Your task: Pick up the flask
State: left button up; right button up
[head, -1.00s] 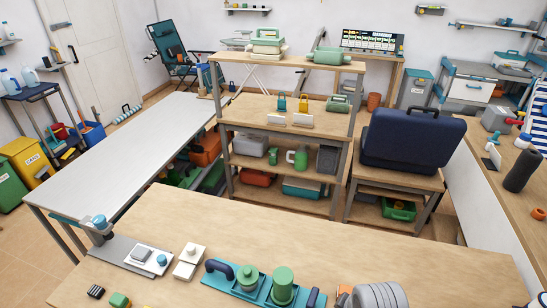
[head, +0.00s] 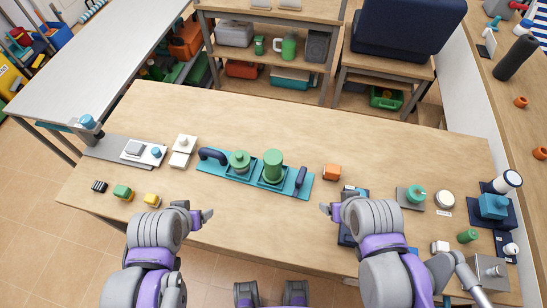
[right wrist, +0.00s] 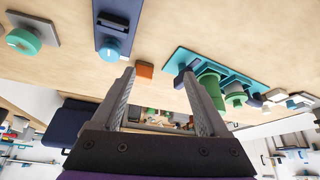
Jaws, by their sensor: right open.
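No thing is certain to be the flask. A dark upright cylinder (head: 515,58), flask-like, is on the right counter. A tall green cylinder (head: 273,167) and a shorter green knobbed piece (head: 240,162) stand in a teal tray (head: 213,166) with dark handles on the near bench; they also show in the right wrist view, the tall one here (right wrist: 210,88). My left gripper (head: 196,210) is over the bench's front edge, open and empty. My right gripper (head: 338,200) is open and empty, right of the tray; its fingers show in the right wrist view (right wrist: 157,78).
An orange block (head: 332,172) sits right of the tray. A green round piece (head: 416,194), a blue device (head: 492,207) and small items crowd the bench's right end. White blocks (head: 180,159) are left of the tray. The back of the bench (head: 300,125) is clear.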

aim_at(272, 173)
jog(key=j+z, duration=0.35)
jog(key=j, duration=0.65)
jog(key=j+z, duration=0.35)
jog(key=j, duration=0.7)
